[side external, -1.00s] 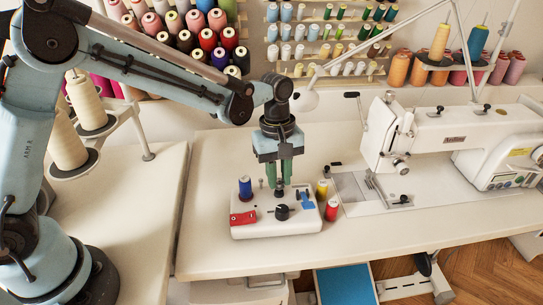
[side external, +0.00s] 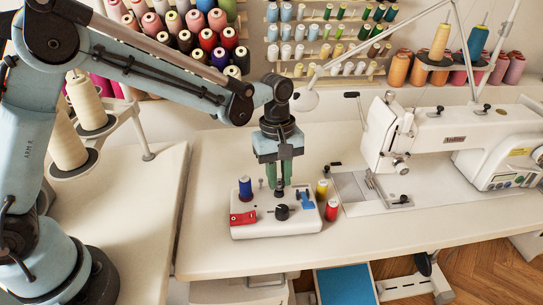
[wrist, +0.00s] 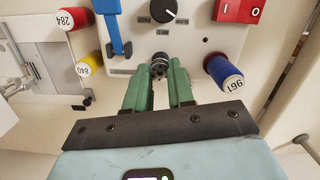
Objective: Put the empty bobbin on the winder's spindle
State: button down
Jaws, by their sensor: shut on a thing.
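The winder (side external: 250,228) is a white box on the table, with a black knob, a blue lever and a red switch. My gripper (side external: 279,181) points straight down over its back part. Its green fingers are shut on a small dark bobbin (wrist: 159,63), which sits between the fingertips in the wrist view. In the side view the bobbin (side external: 279,191) is a small dark shape just at the winder's top. The spindle is hidden by the bobbin and fingers, so I cannot tell whether the bobbin is around it or just above it.
A blue thread spool (side external: 245,188) stands on the winder left of my gripper. Yellow (side external: 322,190) and red (side external: 331,210) spools stand close to its right side. The sewing machine (side external: 440,135) is farther right. The table front (side external: 230,258) is clear.

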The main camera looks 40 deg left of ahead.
jog(key=shift+f, duration=0.5)
jog(key=c, duration=1.3)
grip_release()
jog(key=shift+o, duration=0.2)
notch_tip(320, 180, up, 11)
jog(key=a, duration=0.1)
jog(key=shift+w, duration=0.4)
jog(key=shift+a, duration=0.1)
